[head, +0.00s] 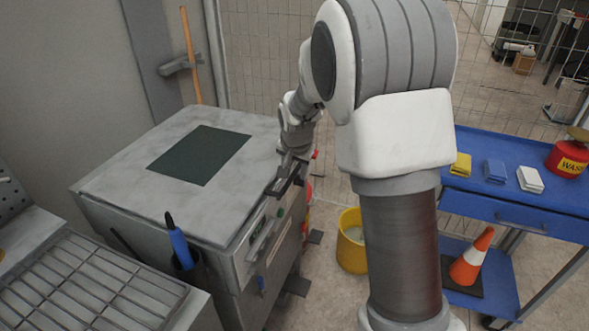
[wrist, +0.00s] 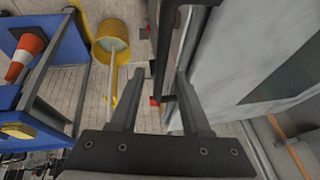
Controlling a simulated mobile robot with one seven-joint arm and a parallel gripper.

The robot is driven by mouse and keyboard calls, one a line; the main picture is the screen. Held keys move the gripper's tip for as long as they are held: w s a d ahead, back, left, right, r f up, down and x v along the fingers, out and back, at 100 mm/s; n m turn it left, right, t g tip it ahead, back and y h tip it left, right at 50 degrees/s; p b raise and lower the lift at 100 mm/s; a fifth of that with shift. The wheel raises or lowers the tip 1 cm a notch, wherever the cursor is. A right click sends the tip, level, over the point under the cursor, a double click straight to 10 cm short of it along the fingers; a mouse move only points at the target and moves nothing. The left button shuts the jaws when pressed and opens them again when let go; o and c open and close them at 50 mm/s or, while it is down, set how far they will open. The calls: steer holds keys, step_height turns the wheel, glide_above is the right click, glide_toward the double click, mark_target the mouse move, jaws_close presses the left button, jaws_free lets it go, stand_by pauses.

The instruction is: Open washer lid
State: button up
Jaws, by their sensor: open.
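The washer lid (head: 115,185) is a grey-white slab with a dark green panel (head: 199,155), and lies flat on the washer (head: 232,290). In the wrist view the lid (wrist: 225,45) fills the right side. A dark handle bar (wrist: 168,50) runs along the lid's front edge. My gripper (head: 284,183) is at the lid's right edge in the head view. Nothing is held between the fingers.
A blue-handled tool (head: 179,245) stands in a holder on the washer's front side. A wire rack (head: 75,285) is at lower left. A yellow bucket (head: 352,242) stands on the floor to the right. A blue cart (head: 535,210) with a traffic cone (head: 472,257) is further right.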

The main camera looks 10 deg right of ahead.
jaws_close()
stand_by(1.3)
